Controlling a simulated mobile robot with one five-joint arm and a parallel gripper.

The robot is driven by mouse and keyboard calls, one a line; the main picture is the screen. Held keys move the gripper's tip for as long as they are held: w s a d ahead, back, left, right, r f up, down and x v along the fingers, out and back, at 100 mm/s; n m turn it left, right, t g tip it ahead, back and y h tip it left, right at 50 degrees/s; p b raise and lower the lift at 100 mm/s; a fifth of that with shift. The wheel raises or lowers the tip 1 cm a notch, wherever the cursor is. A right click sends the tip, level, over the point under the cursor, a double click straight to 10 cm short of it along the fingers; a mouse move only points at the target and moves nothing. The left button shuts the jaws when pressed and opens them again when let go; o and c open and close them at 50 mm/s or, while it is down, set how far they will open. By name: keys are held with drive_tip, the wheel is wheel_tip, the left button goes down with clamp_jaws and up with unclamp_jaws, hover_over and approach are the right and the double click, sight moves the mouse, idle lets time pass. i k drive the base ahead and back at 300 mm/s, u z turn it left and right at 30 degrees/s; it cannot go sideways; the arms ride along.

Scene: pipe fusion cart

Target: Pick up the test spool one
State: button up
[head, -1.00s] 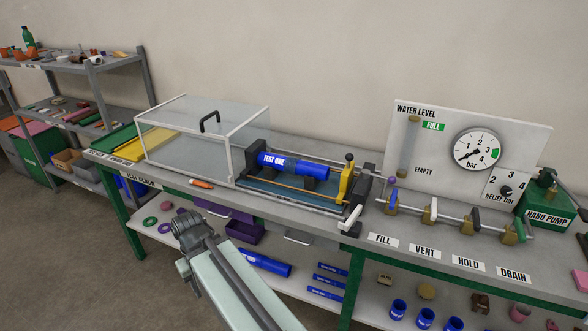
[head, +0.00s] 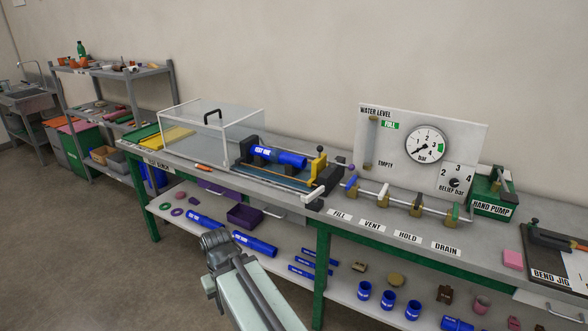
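The test spool one (head: 278,157) is a blue pipe with white "TEST ONE" lettering. It lies on dark supports in the test rig (head: 275,176) on the bench, beside the open right side of a clear box. A black block stands at its left end and a yellow clamp (head: 318,166) stands to its right. My arm reaches up from the bottom of the head view, and its end (head: 215,240) is below and left of the spool, in front of the lower shelf and well apart from the spool. The gripper's fingers cannot be made out.
The clear box (head: 215,132) with a black handle stands left of the spool. Right of it are a valve row (head: 400,200), a gauge panel (head: 420,140) and a hand pump (head: 492,196). Blue pipes (head: 255,244) lie on the lower shelf. Open floor shows at left.

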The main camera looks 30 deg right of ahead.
sight(281, 157)
drive_tip(key=z, duration=0.4)
drive_tip(key=i, duration=1.95)
drive_tip(key=u, duration=0.75)
